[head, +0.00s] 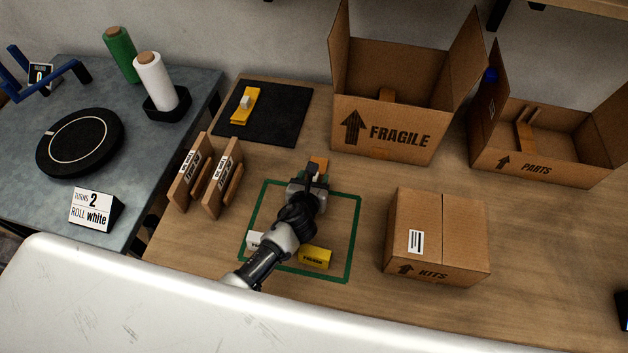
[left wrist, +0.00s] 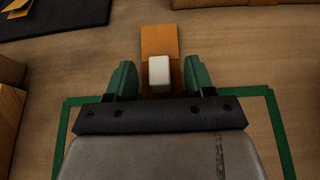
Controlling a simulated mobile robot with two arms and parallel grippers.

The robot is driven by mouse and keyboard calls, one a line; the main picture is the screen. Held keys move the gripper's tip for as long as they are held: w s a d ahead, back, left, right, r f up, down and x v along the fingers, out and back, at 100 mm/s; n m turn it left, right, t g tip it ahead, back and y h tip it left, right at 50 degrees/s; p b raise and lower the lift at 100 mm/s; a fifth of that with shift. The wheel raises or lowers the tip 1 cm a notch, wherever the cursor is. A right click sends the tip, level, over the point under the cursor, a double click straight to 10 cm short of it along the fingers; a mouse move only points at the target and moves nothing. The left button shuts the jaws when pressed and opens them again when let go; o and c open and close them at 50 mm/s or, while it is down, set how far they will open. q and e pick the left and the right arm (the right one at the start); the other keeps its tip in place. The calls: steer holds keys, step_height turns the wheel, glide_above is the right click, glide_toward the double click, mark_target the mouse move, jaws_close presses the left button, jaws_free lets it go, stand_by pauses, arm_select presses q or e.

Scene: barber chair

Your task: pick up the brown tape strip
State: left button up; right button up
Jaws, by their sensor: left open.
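The brown tape strip (head: 319,163) lies just beyond my left gripper, at the far edge of the green square outline (head: 352,240). In the left wrist view the orange-brown strip (left wrist: 159,40) has a white block (left wrist: 159,71) on it. My left gripper (head: 316,175) is open. Its two green fingers, seen in the left wrist view (left wrist: 158,82), stand on either side of the white block, with gaps visible. The near end of the strip is hidden by the gripper. My right gripper is not in view.
A yellow strip with a white block (head: 243,106) lies on a black mat (head: 285,115). Wooden holders (head: 222,180) stand left of the outline. The KITS box (head: 460,235) and FRAGILE box (head: 390,130) stand rightward.

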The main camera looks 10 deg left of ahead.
arm_select(q)
steer(key=shift+s, duration=0.1)
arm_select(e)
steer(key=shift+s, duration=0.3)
arm_select(q)
steer(key=shift+c, duration=1.4)
steer(key=c, duration=0.7)
jaws_close()
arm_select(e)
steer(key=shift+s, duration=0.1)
arm_select(q)
steer(key=shift+r, duration=0.1)
